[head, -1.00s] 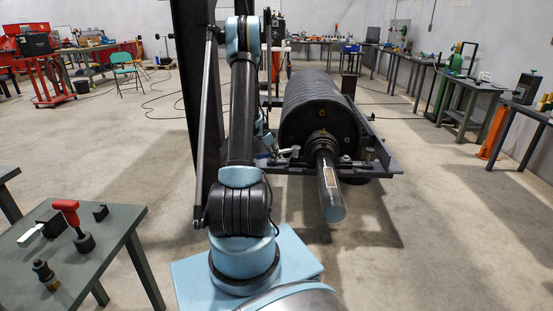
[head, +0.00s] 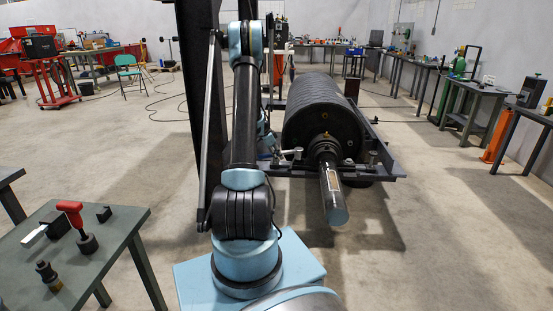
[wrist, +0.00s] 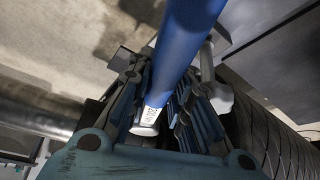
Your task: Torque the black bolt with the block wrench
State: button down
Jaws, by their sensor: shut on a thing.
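In the wrist view my gripper (wrist: 169,78) is shut on a blue cylindrical bar (wrist: 187,35), which looks like the handle of the block wrench. A pale end with a printed label shows between the fingers, and the bar runs out of the top of the view. In the head view my gripper is small and mostly behind my arm, beside the left end of the pulley's support. A light metal tool part (head: 289,152) shows there next to it. Small bolt-like fittings (head: 373,157) stand right of the shaft; I cannot tell which bolt is the black one.
The black ribbed pulley (head: 322,103) lies on a dark frame (head: 384,170), with its shaft (head: 333,195) sticking out towards me. A green table (head: 112,232) with a red-handled tool (head: 71,210) and dark sockets stands at left. Open floor lies right of the pulley.

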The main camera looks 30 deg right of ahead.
jog(key=shift+r, duration=0.2)
jog(key=shift+r, duration=1.65)
jog(key=s+d+f+n+t+y, duration=0.2)
jog(key=s+d+n+t, duration=0.2)
jog(key=s+n, duration=0.7)
jog(key=shift+s+d+f+n+t, duration=0.15)
jog(key=shift+s+d+n+t, duration=0.25)
jog(key=shift+d+n, duration=0.1)
dwell(0.5)
